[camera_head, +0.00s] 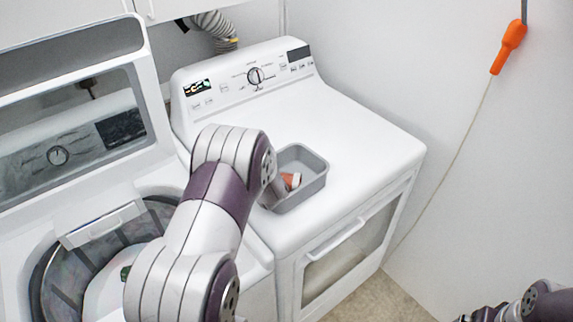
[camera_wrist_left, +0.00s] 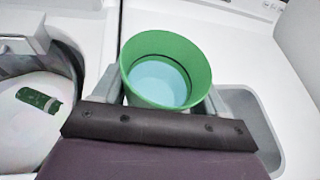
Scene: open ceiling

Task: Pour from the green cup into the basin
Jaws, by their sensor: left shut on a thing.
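The green cup (camera_wrist_left: 166,43) is in the left wrist view, with a pale blue inside or content (camera_wrist_left: 160,84); I cannot tell which. My left gripper (camera_wrist_left: 163,92) is shut on it, one finger on each side. The cup's open mouth faces up towards the wrist camera, and no stream shows. The grey basin (camera_head: 313,187) sits on the white dryer in the head view. In the left wrist view the basin (camera_wrist_left: 268,150) is right of the cup, partly behind the gripper. In the head view my left arm hides the cup and the basin's left side.
The dryer top (camera_head: 365,140) is clear right of the basin. A small reddish-brown thing (camera_head: 291,181) shows at the basin. An open washer (camera_head: 60,262) stands left, with a dark green item (camera_wrist_left: 38,99) in it. An orange handle (camera_head: 509,46) hangs on the right wall.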

